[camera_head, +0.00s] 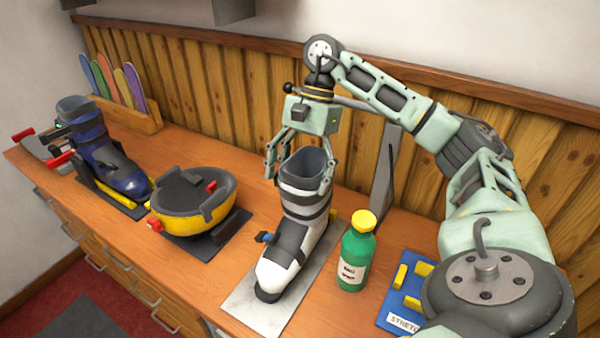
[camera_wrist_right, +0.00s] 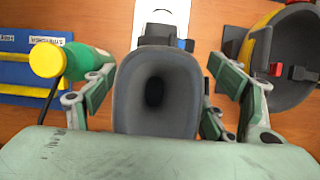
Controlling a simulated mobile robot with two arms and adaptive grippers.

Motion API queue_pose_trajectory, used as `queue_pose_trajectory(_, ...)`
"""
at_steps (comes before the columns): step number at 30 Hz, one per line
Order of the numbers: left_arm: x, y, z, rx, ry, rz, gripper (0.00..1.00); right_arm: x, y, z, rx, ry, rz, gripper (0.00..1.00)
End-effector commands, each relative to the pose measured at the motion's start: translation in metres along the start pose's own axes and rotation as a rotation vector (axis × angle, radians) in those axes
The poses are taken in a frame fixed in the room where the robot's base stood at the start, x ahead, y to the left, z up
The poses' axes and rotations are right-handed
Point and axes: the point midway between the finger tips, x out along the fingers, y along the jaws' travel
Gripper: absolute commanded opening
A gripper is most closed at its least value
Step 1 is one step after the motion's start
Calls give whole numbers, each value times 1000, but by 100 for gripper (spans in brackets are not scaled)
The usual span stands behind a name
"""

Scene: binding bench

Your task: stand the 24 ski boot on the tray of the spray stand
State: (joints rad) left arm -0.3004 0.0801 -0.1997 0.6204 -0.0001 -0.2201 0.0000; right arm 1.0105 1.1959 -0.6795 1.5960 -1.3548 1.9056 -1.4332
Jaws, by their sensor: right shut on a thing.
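A white and grey ski boot (camera_head: 285,248) stands upright at the middle of the bench, toe toward the front edge; no size number is readable on it. My right gripper (camera_head: 298,178) is above the boot, shut on its grey cuff, with one finger on each side. The right wrist view looks down into the boot's dark opening (camera_wrist_right: 155,92) between the fingers. A pale flat tray (camera_head: 245,303) lies under the boot. The boot's sole looks on or just above it; I cannot tell if they touch. My left gripper is not in view.
A green bottle with yellow cap (camera_head: 354,262) stands close right of the boot. A blue board with yellow blocks (camera_head: 395,312) is farther right. A yellow and black bowl-shaped holder (camera_head: 205,215) sits left, then a blue boot (camera_head: 115,172) in a clamp. Colored skis (camera_head: 120,85) stand in a rack behind.

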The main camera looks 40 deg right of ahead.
Motion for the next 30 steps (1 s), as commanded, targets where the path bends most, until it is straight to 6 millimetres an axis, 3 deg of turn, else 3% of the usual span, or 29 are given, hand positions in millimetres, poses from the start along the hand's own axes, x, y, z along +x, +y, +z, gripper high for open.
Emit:
queue_pose_trajectory(5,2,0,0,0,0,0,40,1,-1,0,-2,-1,-4,15)
queue_pose_trajectory(6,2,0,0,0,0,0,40,0,-1,0,-2,-1,-5,80)
queue_pose_trajectory(12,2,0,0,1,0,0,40,1,0,0,-1,0,-2,98)
queue_pose_trajectory(24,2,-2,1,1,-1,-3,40,2,0,-1,1,0,2,100)
queue_pose_trajectory(30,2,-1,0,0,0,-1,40,-22,-1,0,-1,0,-3,100)
